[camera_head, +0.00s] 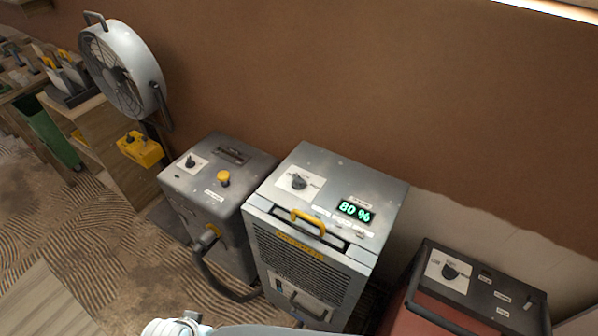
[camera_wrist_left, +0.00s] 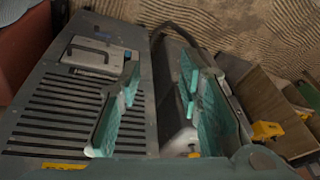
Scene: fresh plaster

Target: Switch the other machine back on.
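Three machines stand along the wall in the head view. My left gripper (camera_wrist_left: 162,108) is open and empty in the left wrist view, in front of the dehumidifier's slatted face (camera_wrist_left: 45,110). My right gripper is out of view.
A drum fan (camera_head: 122,70) stands at the left with a yellow control box (camera_head: 140,149) below it. A dark hose (camera_head: 215,280) runs from the grey machine. Wooden shelving (camera_head: 112,143) and a green bin (camera_head: 48,133) are further left. Patterned floor lies in front.

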